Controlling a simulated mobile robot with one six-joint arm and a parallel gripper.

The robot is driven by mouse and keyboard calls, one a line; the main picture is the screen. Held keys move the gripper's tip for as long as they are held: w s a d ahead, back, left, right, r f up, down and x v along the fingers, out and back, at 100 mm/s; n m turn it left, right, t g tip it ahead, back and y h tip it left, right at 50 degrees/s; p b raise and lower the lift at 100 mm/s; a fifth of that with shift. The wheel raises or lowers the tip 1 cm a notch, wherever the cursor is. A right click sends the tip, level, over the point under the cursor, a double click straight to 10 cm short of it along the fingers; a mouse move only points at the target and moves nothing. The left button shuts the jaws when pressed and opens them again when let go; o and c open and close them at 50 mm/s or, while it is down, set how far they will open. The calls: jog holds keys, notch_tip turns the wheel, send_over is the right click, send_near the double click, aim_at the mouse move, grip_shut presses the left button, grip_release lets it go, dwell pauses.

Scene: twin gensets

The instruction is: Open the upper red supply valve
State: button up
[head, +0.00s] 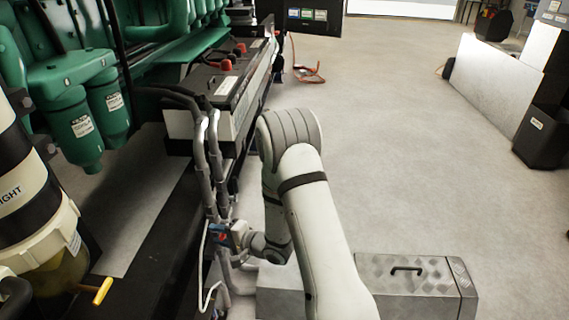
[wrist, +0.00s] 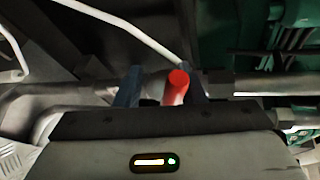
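The red valve handle (wrist: 176,88) shows in the wrist view as a short red lever with a round end, in front of a grey pipe (wrist: 262,84). My gripper (wrist: 162,78) has its two blue fingers on either side of the handle, with a clear gap on the left and the right finger close beside it. I cannot tell whether that finger touches. In the head view my gripper (head: 218,232) is low by the vertical pipes, with a little red showing there. The valve body is mostly hidden behind the fingers and the gripper housing.
Grey pipes (head: 214,165) run down beside the battery box (head: 218,92). A green engine (head: 70,75) with filters and a yellow-handled drain (head: 102,290) stand left. A metal toolbox (head: 415,285) sits right of my arm.

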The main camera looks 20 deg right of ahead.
jog(key=s+d+n+t, duration=0.1)
jog(key=s+d+n, duration=0.1)
jog(key=s+d, duration=0.4)
jog(key=d+r+n+h+p, duration=0.1)
jog(key=d+r+h+p, duration=0.2)
jog(key=r+p, duration=0.3)
jog(key=d+r+n+g+h+p, duration=0.1)
jog(key=d+r+h+p, duration=0.3)
jog(key=r, duration=1.1)
jog(key=s+d+r+n+g+h+p, duration=0.1)
jog(key=d+r+h+p, duration=0.3)
jog(key=r+p, duration=0.5)
notch_tip(320, 180, up, 2)
jog(key=shift+d+r+n, duration=0.1)
jog(key=shift+d+n, duration=0.55)
jog(key=shift+n, duration=0.05)
jog(key=shift+c, duration=0.2)
